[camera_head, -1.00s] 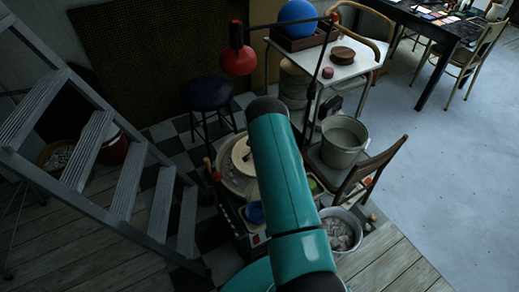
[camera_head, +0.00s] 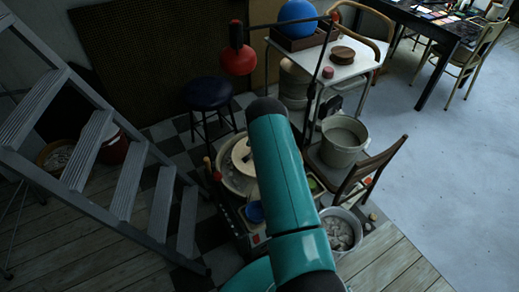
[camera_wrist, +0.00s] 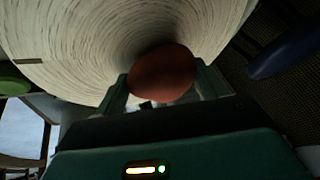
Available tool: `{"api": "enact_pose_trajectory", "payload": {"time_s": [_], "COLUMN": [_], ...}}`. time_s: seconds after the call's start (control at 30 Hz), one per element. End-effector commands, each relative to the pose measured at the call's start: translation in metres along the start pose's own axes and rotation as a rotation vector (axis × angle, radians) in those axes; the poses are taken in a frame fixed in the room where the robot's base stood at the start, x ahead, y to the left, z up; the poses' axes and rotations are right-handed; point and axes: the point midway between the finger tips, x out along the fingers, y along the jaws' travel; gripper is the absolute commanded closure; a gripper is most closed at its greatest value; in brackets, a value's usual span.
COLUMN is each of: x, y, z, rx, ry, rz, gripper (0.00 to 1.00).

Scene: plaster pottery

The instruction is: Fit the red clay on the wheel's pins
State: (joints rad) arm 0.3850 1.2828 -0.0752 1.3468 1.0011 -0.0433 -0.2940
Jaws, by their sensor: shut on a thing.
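My gripper (camera_wrist: 163,90) is shut on a rounded lump of red clay (camera_wrist: 164,70), seen in the wrist view between its two teal fingers. Beyond the clay, a large cream wheel disc (camera_wrist: 75,45) with ring-like ridges fills the upper part of that view. The clay overlaps a dark shadow on the disc; I cannot tell whether they touch. The wheel's pins do not show. In the head view the pale wheel (camera_head: 233,177) is partly hidden behind my teal arm, which also hides my gripper and the clay.
A grey stepladder (camera_head: 125,185) stands left of the wheel. A dark stool (camera_head: 207,93) is behind it. A wooden chair (camera_head: 362,170), a pail (camera_head: 343,140) and a bucket of scraps (camera_head: 340,232) crowd the right. A red lamp (camera_head: 238,61) hangs above. Open floor lies far right.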

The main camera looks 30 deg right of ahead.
Motion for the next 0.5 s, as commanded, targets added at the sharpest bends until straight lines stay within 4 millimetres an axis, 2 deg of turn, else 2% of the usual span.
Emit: {"api": "enact_pose_trajectory", "payload": {"time_s": [0.5], "x": [0.0042], "y": [-0.0001], "z": [0.0002], "rx": [0.001], "ry": [0.004], "rz": [-0.002], "gripper": [0.85]}}
